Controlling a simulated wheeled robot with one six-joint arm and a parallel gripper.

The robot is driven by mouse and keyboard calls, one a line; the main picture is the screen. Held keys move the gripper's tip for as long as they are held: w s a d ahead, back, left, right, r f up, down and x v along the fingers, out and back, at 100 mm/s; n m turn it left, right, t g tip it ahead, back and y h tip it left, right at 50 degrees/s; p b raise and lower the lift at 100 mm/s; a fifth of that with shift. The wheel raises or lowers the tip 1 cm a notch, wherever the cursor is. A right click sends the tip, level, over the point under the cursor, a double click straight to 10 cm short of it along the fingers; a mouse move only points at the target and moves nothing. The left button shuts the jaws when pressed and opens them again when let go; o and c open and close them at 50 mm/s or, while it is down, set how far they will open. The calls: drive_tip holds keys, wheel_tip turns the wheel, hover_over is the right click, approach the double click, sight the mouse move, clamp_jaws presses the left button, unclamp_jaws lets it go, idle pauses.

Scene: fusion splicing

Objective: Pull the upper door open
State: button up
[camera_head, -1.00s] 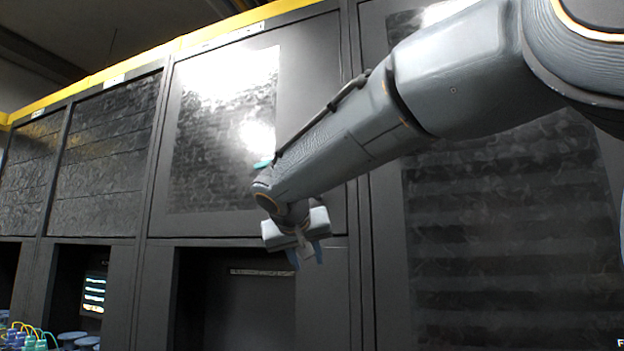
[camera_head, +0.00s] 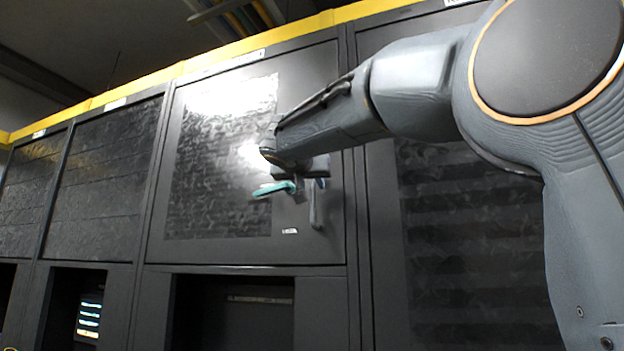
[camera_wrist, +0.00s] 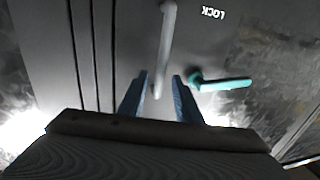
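The upper door (camera_head: 225,215) is a dark cabinet panel with a glossy textured window, and it looks shut. Near its right edge are a long grey handle (camera_head: 314,208) and a teal lever (camera_head: 272,189), which points left. In the wrist view the handle (camera_wrist: 168,35) runs down between the two blue fingers, and the teal lever (camera_wrist: 222,84) lies just right of them. My gripper (camera_wrist: 160,80) is open, with a finger on each side of the handle's end; contact is unclear. In the head view my gripper (camera_head: 302,172) is at the handle, partly hidden by my arm.
A white LOCK label (camera_wrist: 213,13) is on the door near the handle. Below the door is a dark open bay (camera_head: 230,315). Similar cabinet panels (camera_head: 105,185) stand to the left, and another tall textured panel (camera_head: 470,250) is on the right behind my arm.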

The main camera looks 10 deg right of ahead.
drive_tip(key=shift+w+d, duration=0.15)
drive_tip(key=shift+w, duration=0.2)
clamp_jaws()
